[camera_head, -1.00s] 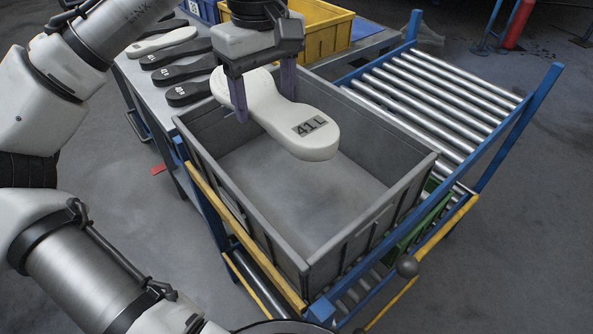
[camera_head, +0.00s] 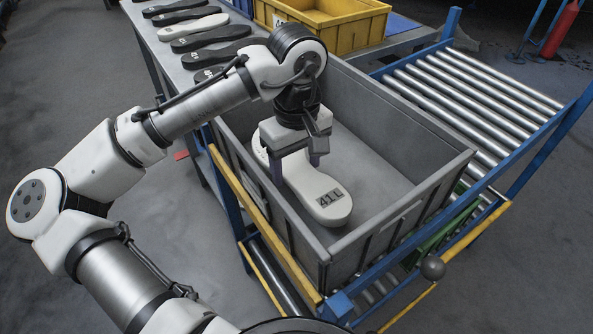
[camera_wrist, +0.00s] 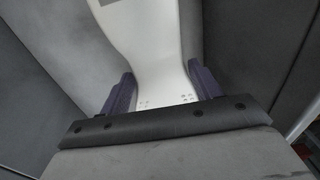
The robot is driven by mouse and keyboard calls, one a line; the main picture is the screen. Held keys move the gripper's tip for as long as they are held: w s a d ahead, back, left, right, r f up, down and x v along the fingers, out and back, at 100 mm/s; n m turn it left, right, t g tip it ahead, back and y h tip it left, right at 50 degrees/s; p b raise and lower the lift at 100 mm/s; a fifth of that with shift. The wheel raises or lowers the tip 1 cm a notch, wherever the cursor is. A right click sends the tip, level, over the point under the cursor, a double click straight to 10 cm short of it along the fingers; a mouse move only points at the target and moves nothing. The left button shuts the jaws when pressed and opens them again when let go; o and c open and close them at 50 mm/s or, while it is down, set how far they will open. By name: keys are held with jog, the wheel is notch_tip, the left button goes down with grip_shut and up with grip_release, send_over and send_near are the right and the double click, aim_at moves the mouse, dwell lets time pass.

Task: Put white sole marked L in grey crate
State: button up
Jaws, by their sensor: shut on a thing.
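The white sole (camera_head: 314,193) bears a dark label reading "41 L" at its near end. My gripper (camera_head: 293,172) is shut on the sole, with a finger on each side of its narrower part. The sole is down inside the grey crate (camera_head: 411,207), by its left wall. I cannot tell whether it touches the crate floor. In the wrist view the sole (camera_wrist: 150,50) runs between my two purple fingers (camera_wrist: 160,92), with the crate's grey walls around it. My gripper and arm hide part of the sole's far end.
Several dark soles and another white sole (camera_head: 194,26) lie on the grey bench at the back left. A yellow bin (camera_head: 335,33) stands behind the crate. A roller conveyor (camera_head: 480,95) is to the right. The crate's right side is empty.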

aim_at(296, 168)
jog(key=shift+f, duration=1.05)
jog(key=shift+f, duration=0.65)
jog(key=o, duration=1.2)
jog(key=shift+c, duration=0.2)
notch_tip(296, 168, up, 13)
jog(key=p, duration=0.1)
jog(key=shift+r, duration=0.15)
